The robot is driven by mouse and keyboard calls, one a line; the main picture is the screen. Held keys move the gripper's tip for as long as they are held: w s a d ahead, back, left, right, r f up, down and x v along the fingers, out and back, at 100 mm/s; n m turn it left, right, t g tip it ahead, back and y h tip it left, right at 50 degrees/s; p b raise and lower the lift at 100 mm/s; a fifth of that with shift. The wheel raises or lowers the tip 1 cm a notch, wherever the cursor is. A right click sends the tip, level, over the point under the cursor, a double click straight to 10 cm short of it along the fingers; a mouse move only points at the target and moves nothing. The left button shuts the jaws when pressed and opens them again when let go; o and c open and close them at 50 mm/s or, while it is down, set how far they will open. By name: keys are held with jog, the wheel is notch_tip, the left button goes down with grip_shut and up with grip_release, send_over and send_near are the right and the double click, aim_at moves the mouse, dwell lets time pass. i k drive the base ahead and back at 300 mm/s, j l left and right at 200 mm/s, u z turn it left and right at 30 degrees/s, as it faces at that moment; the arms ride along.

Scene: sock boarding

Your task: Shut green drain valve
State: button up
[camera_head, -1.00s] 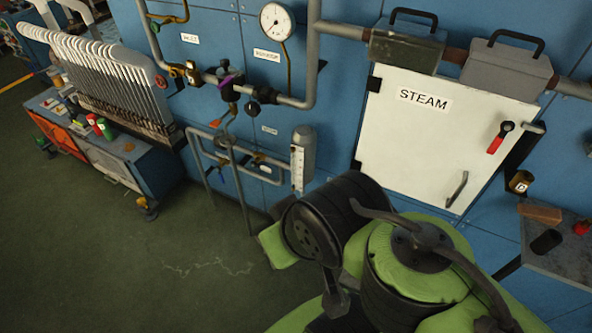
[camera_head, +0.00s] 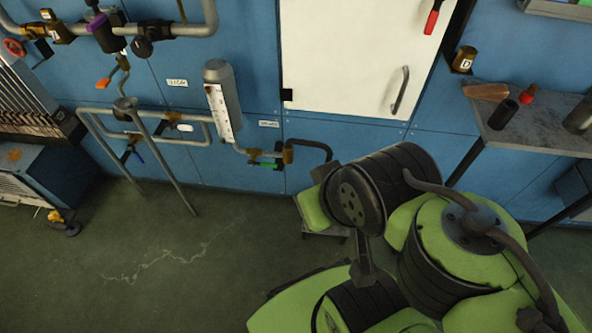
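A small valve with a green handle (camera_head: 267,164) sits low on the blue wall, in the pipe to the right of the grey cylinder. Its handle looks roughly level, along the pipe. A small white label (camera_head: 269,124) is on the wall above it. My green and black arm fills the lower right, to the right of and in front of the valve. My gripper cannot be made out in this view.
Other valves with a blue handle (camera_head: 138,157) and an orange handle (camera_head: 103,84) are on the pipes at left. A grey cylinder with a white scale (camera_head: 222,100) hangs beside the green valve. A white cabinet door (camera_head: 330,60) is above. A grey table (camera_head: 540,125) stands at right.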

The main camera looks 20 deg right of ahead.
aim_at(250, 163)
jog(key=i+j, duration=1.15)
jog(key=i+l+z, duration=0.05)
jog(key=i, duration=0.05)
